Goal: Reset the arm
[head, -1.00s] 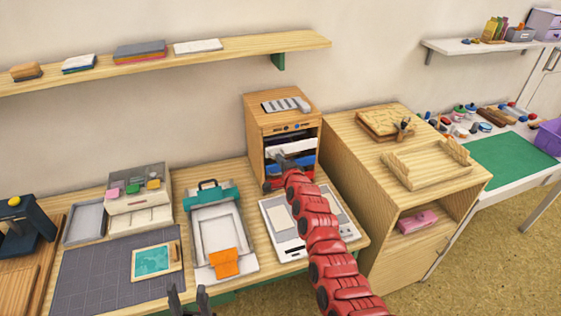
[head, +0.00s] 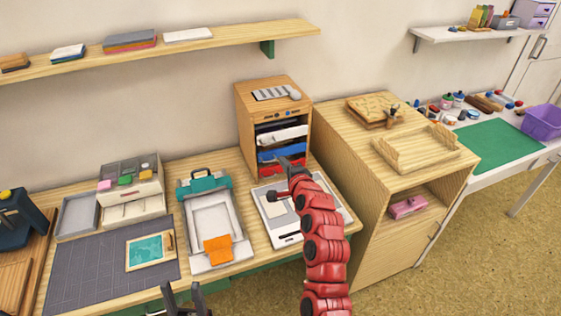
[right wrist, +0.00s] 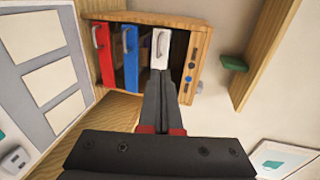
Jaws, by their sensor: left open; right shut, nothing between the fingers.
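My right gripper (head: 285,162) is shut with nothing between its fingers, in front of the wooden drawer cabinet (head: 243,119). In the right wrist view the closed fingers (right wrist: 158,85) point at the cabinet's white drawer (right wrist: 161,47); I cannot tell the exact gap. The blue drawer (right wrist: 130,55) and red drawer (right wrist: 104,52) show beside it. The right arm partly hides the lower drawers in the head view. My left gripper (head: 184,294) is open and empty at the bottom edge of the head view, before the table's front.
A white tray with panels (head: 277,222) lies under my right arm. A teal-and-white press (head: 207,226) and a dark mat (head: 92,278) with a teal framed piece (head: 150,252) lie left. A wooden side cabinet (head: 371,222) stands right. A wall shelf (head: 222,42) hangs above.

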